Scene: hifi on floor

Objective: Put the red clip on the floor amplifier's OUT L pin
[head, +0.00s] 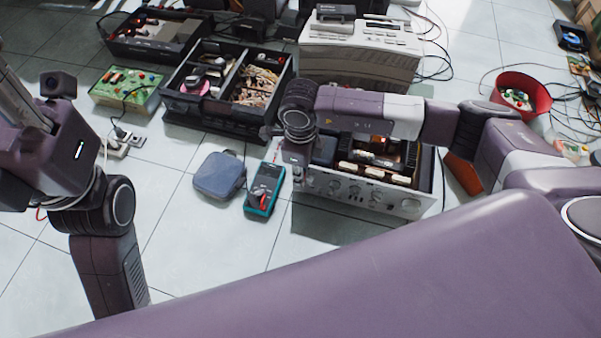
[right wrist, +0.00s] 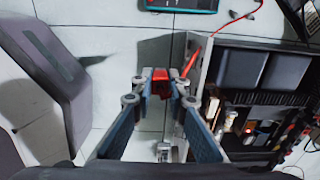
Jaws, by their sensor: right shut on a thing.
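The red clip (right wrist: 160,76) is held between the fingertips of my right gripper (right wrist: 160,88) in the right wrist view. In the head view my right wrist hangs at the left end of the floor amplifier (head: 362,196), hiding the clip and fingertips. The opened amplifier has a silver front with knobs; its inside (right wrist: 262,125) shows at the right of the right wrist view, beside my right fingers. I cannot make out the OUT L pin. My left arm is at the left of the head view, but its fingers do not show.
A teal multimeter (head: 263,191) and a blue-grey pouch (head: 220,175) lie left of the amplifier. A red lead (right wrist: 232,20) runs near the multimeter. A black parts box (head: 180,110), a beige device (head: 360,55) and a red bucket (head: 523,90) stand farther back. Floor at front left is clear.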

